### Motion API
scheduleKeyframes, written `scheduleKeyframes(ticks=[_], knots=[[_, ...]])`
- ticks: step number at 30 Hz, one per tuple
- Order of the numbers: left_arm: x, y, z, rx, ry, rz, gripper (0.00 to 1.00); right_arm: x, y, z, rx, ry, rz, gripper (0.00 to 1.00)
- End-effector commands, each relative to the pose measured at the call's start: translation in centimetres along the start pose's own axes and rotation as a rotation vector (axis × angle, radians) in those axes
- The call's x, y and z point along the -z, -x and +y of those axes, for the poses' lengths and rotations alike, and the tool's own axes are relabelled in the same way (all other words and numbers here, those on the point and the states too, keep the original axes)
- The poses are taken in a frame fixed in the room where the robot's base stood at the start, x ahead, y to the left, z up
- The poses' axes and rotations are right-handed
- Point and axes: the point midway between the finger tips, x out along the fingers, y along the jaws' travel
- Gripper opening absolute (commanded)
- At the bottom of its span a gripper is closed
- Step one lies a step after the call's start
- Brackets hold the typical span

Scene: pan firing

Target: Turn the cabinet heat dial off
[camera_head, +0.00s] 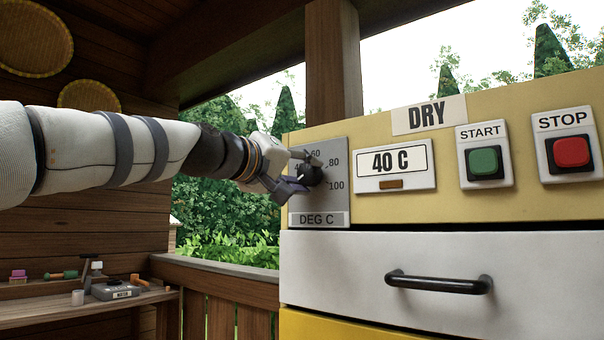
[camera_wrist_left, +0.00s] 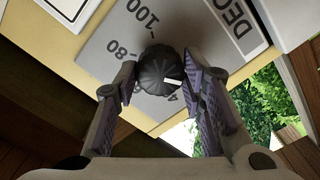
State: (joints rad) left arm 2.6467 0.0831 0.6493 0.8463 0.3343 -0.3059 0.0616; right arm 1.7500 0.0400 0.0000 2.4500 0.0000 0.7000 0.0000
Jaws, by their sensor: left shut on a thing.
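The cabinet heat dial is a black ridged knob (camera_head: 311,175) on a grey plate marked DEG C (camera_head: 318,219). The wrist view shows the knob (camera_wrist_left: 160,70) between both fingers, its white mark pointing right beside a partly hidden digit. Numbers 60, 80 and 100 are readable around it in the head view; the left side is partly covered by the gripper. My left gripper (camera_head: 300,172) is shut on the knob, reaching in from the left; it also shows in the wrist view (camera_wrist_left: 163,88). My right gripper is out of view.
The yellow panel carries a DRY label (camera_head: 429,115), a green START button (camera_head: 484,162) and a red STOP button (camera_head: 571,152). A white drawer with a black handle (camera_head: 438,283) sits below. A shelf with small tools (camera_head: 80,305) stands far left.

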Motion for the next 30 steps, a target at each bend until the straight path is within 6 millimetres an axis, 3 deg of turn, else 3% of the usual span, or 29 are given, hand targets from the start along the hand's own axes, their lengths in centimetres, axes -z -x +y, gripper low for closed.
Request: scheduleKeyframes(ticks=[6, 7, 9, 20, 30], knots=[[-0.2, -0.1, -0.1, 0.000, 0.004, -0.004, 0.09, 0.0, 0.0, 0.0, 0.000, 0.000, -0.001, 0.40], [-0.2, -0.1, -0.1, 0.000, 0.004, -0.004, 0.41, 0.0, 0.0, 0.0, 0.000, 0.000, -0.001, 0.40], [-0.1, -0.1, -0.1, 0.000, 0.003, -0.004, 0.57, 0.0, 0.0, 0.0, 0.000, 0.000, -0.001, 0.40], [0.1, 0.5, -0.1, 0.000, 0.003, 0.000, 0.57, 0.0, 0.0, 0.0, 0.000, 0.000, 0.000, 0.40], [0.0, 6.4, 0.0, -0.001, 0.002, -0.002, 0.57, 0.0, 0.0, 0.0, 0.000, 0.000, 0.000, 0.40]])
